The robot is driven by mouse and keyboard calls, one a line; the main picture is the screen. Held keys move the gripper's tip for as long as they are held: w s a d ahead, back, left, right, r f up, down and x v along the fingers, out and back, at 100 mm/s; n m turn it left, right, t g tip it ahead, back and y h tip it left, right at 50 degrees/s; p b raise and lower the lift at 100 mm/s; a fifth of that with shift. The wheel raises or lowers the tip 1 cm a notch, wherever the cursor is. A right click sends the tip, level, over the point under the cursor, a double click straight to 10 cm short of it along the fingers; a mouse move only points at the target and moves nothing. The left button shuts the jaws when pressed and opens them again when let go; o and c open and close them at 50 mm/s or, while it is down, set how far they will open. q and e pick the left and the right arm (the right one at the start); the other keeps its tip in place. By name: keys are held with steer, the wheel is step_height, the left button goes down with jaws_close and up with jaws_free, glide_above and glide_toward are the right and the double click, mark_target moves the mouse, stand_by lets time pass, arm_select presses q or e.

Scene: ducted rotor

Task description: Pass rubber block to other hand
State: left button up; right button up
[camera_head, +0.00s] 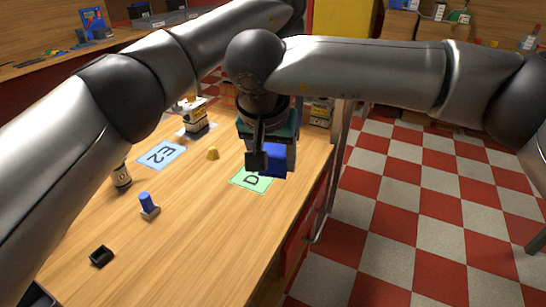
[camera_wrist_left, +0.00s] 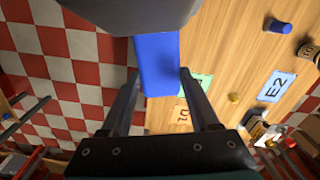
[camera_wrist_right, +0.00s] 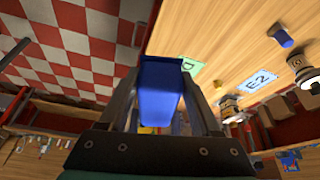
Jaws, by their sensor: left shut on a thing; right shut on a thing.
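The rubber block, a plain blue block (camera_head: 272,160), is held above the table near the green card marked D (camera_head: 245,186). My right gripper (camera_head: 258,158) is shut on it. The right wrist view shows the block (camera_wrist_right: 160,90) between the right fingers. The left wrist view shows the block (camera_wrist_left: 158,65) between the fingers of my left gripper (camera_wrist_left: 159,72), also shut on it. In the head view my left gripper is mostly hidden behind the right wrist.
On the wooden table (camera_head: 200,240) are a blue card marked E2 (camera_head: 161,155), a small yellow piece (camera_head: 213,154), a blue-topped peg (camera_head: 148,203), a dark bottle (camera_head: 121,176) and a black open box (camera_head: 101,256). The table's right edge is close by, with checkered floor (camera_head: 400,220) beyond.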

steer(key=c, duration=0.6)
arm_select(q)
steer(key=o, duration=1.5)
arm_select(e)
steer(key=shift+c, duration=0.3)
